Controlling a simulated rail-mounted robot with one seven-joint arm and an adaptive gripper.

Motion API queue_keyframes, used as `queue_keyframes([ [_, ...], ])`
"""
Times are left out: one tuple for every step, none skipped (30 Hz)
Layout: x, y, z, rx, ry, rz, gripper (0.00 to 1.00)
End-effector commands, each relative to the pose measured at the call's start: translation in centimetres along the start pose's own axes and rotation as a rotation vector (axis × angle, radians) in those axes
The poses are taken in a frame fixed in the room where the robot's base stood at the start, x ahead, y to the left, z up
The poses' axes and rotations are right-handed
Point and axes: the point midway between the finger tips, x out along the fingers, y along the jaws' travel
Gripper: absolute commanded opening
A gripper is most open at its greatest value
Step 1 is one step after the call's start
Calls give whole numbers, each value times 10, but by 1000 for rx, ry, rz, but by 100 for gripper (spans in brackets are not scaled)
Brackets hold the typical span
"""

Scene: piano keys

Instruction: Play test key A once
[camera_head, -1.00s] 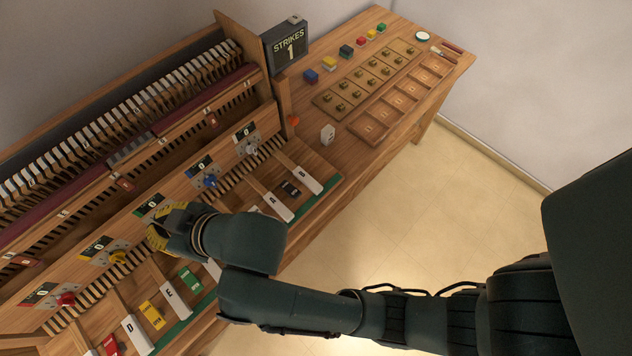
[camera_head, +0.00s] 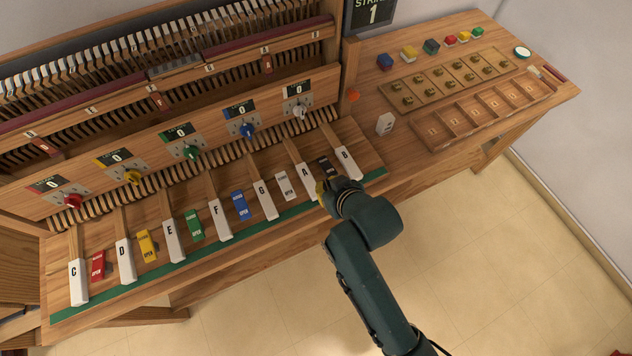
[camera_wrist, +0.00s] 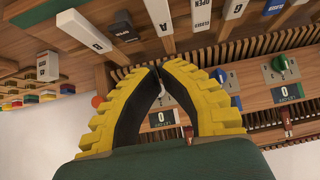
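Test key A (camera_head: 305,180) is a long white key lettered A in the front row, between key G (camera_head: 264,199) and key B (camera_head: 347,160). In the wrist view key A (camera_wrist: 160,17) is at the top, just above my fingertips. My gripper (camera_head: 322,188) is at the near end of key A, partly covering it in the head view. In the wrist view its yellow fingers (camera_wrist: 157,71) meet at the tips and hold nothing. I cannot tell whether they touch the key. The STRIKES display (camera_head: 373,12) reads 1.
A dark block (camera_head: 326,167) lies between A and B, and a white one (camera_head: 282,186) between G and A. A small white block (camera_head: 385,123) and brass-knobbed panels (camera_head: 450,80) stand at the right. Coloured knobs with counters reading 0 line the upright board behind the keys.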

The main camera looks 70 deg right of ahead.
Motion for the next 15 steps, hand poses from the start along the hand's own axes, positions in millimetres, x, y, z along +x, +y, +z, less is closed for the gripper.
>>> queue_keyframes([
  [7, 0, 1, 0, -1, 0, 0],
  [12, 0, 1, 1, -1, 0, 0],
  [20, 0, 1, 1, 0, 0, 0],
  [26, 0, 1, 1, -1, 0, 0],
  [33, 0, 2, 1, -2, 0, 0],
  [42, 0, 1, 1, 0, 0, 0],
  [49, 0, 1, 1, -1, 0, 0],
  [56, 0, 2, 1, -1, 0, 0],
  [64, 0, 1, 1, -1, 0, 0],
  [71, 0, 1, 1, -1, 0, 0],
  [78, 0, 1, 1, 0, -1, 0],
  [87, 0, 1, 1, -1, 0, 0],
  [93, 0, 1, 1, 0, 0, 0],
  [99, 0, 1, 1, 1, 0, 0],
  [104, 0, 10, 0, -5, 0, 0],
])
